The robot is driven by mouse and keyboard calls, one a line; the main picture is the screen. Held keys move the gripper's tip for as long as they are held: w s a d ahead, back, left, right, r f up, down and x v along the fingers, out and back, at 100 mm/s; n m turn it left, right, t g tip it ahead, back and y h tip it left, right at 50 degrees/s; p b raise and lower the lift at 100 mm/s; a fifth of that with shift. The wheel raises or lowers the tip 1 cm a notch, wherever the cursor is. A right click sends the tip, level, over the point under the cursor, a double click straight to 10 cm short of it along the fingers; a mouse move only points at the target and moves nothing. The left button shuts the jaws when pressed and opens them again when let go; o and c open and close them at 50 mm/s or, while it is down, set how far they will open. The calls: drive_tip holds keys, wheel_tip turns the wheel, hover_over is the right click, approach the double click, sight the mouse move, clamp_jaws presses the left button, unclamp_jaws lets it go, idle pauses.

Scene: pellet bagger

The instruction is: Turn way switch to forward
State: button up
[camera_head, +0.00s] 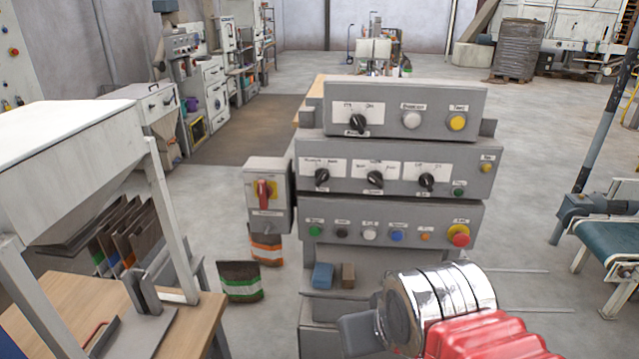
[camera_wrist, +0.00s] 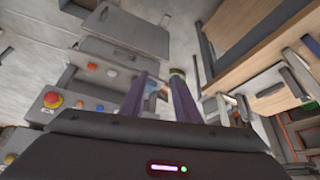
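A grey control stand has three stacked panels. The top panel (camera_head: 436,98) carries one black rotary switch (camera_head: 357,120), a white button and a yellow button. The middle panel (camera_head: 465,172) has three black rotary switches: left (camera_head: 321,177), centre (camera_head: 375,180) and right (camera_head: 427,181). Their labels are too small to read, so I cannot tell which is the way switch. In the wrist view, my gripper (camera_wrist: 159,98) shows two purple fingers apart with nothing held between them. In the head view my arm is at the lower right, below the panels; the fingertips are not clear there.
The bottom panel (camera_head: 350,212) holds coloured buttons and a red emergency stop (camera_head: 460,236), which also shows in the wrist view (camera_wrist: 53,99). A box with a red switch (camera_head: 263,194) stands left of the panels. A blue block (camera_head: 322,275) lies on the ledge below.

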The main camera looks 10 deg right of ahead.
drive_tip(key=w+a+r+t+y, duration=0.25)
drive_tip(key=w+a, duration=0.35)
drive_tip(key=w, duration=0.3)
drive_tip(key=m+t+h, duration=0.6)
drive_tip(key=m+t, duration=0.2)
drive_tip(key=t, duration=0.1)
approach(322, 179)
drive_tip(key=s+a, duration=0.4)
drive_tip(key=s, duration=0.1)
drive_tip(key=shift+s+d+f+m+h, duration=0.1)
drive_tip(key=shift+d+f+m+h, duration=0.2)
drive_tip(key=shift+d+m+h, duration=0.5)
drive_tip(key=shift+a+h, duration=0.2)
drive_tip(key=shift+h, duration=0.05)
drive_tip(key=x, duration=1.3)
drive_tip(key=shift+w+d, duration=0.1)
drive_tip(key=shift+w, duration=0.3)
clamp_jaws()
